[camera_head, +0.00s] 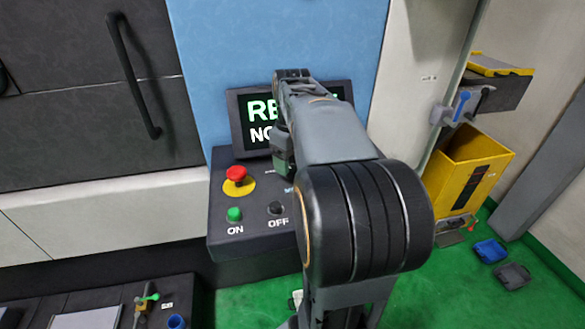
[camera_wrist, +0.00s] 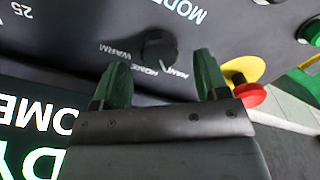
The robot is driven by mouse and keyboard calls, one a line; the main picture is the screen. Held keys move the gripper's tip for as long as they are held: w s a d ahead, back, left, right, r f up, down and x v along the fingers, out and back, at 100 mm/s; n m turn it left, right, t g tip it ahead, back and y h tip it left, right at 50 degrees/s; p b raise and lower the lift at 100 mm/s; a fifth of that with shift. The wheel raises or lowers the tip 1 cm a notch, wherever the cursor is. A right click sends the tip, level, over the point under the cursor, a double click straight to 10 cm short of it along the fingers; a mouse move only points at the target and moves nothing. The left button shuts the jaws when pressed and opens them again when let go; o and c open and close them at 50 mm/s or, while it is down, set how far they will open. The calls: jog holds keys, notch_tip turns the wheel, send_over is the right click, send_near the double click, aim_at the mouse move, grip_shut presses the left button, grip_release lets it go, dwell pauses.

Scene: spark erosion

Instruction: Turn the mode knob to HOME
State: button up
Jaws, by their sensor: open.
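The mode knob (camera_wrist: 158,48) is a small dark round knob on the black panel in the wrist view, with the labels WARM, HOME and what looks like MAN around it. Which label it points to is too small to tell for sure. My gripper (camera_wrist: 162,64) is open, its two green fingers spread to either side of the near side of the knob. Whether they touch it I cannot tell. In the head view my arm hides the knob, and only part of my gripper shows in front of the screen.
The panel carries a red emergency stop (camera_head: 236,174) on a yellow base, a green ON button (camera_head: 234,214) and a black OFF button (camera_head: 275,208). A screen (camera_head: 252,118) with green and white text stands behind. A yellow bin (camera_head: 470,160) is at the right.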

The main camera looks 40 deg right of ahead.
jog(key=shift+f, duration=1.25)
jog(key=shift+c, duration=0.4)
jog(key=c, duration=0.9)
jog(key=shift+o, duration=0.2)
jog(key=m+p, duration=0.1)
jog(key=m, duration=0.3)
jog(key=shift+r+m, duration=0.1)
jog(key=shift+m, duration=0.3)
jog(key=shift+m+p, duration=0.45)
jog(key=shift+m, duration=1.45)
